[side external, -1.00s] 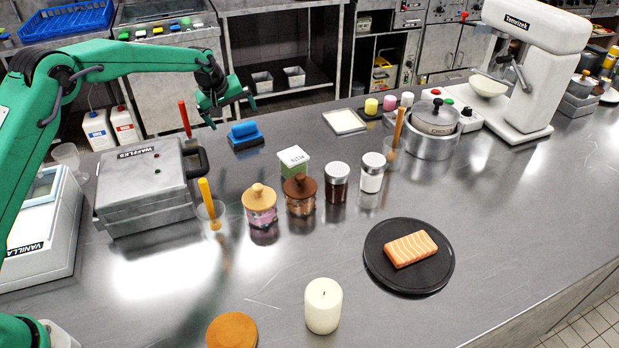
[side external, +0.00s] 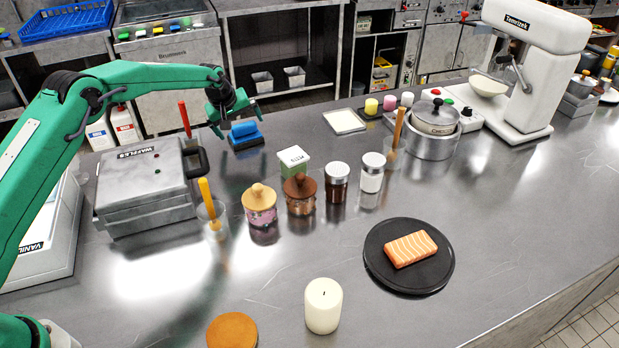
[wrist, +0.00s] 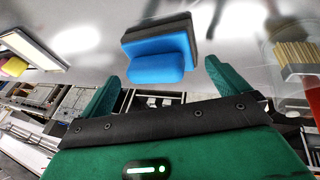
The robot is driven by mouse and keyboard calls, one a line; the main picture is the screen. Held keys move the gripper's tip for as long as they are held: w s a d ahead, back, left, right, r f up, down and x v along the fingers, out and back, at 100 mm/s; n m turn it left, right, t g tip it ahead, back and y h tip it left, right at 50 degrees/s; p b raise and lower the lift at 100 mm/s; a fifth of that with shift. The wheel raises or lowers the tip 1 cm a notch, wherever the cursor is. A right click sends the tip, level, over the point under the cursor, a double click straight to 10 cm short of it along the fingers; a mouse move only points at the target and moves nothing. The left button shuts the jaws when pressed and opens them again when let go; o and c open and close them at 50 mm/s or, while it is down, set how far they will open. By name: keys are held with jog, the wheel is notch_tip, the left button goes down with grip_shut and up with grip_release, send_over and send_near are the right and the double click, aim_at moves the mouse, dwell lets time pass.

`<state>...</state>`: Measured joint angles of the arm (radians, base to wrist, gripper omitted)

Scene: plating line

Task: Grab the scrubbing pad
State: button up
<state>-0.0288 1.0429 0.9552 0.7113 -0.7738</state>
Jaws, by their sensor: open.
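The scrubbing pad (side external: 245,135) is a blue block with a dark base, lying on the steel counter toward its back edge. It also shows in the wrist view (wrist: 158,62), just beyond and roughly centred between the fingertips. My gripper (side external: 238,122) is open around or right beside the pad in the side view; I cannot tell whether it touches. In the wrist view the two green fingers of my gripper (wrist: 160,88) are apart with nothing between them, and the pad lies ahead of the gap.
A waffle maker (side external: 150,187) stands left of the pad. A cup with a red-handled tool (side external: 184,118) is close on the left. A white-topped tray (side external: 344,121) lies to the right.

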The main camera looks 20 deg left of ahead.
aim_at(240, 125)
jog(key=shift+w+f, duration=0.25)
jog(key=shift+f, duration=0.3)
jog(key=c, duration=1.1)
jog(key=shift+r, duration=0.2)
jog(key=shift+r, duration=0.5)
notch_tip(240, 125, up, 3)
jog(key=shift+r, duration=0.1)
jog(key=shift+h, duration=0.4)
jog(key=s+d+r, duration=0.2)
jog(key=d, duration=0.1)
jog(key=s+d+r, duration=0.1)
jog(key=d+r, duration=0.1)
jog(key=d, duration=0.1)
jog(key=s+d+r, duration=0.2)
jog(key=d, duration=0.2)
jog(key=shift+s+d+r, duration=0.1)
jog(key=shift+s+r, duration=0.15)
jog(key=shift+s, duration=0.1)
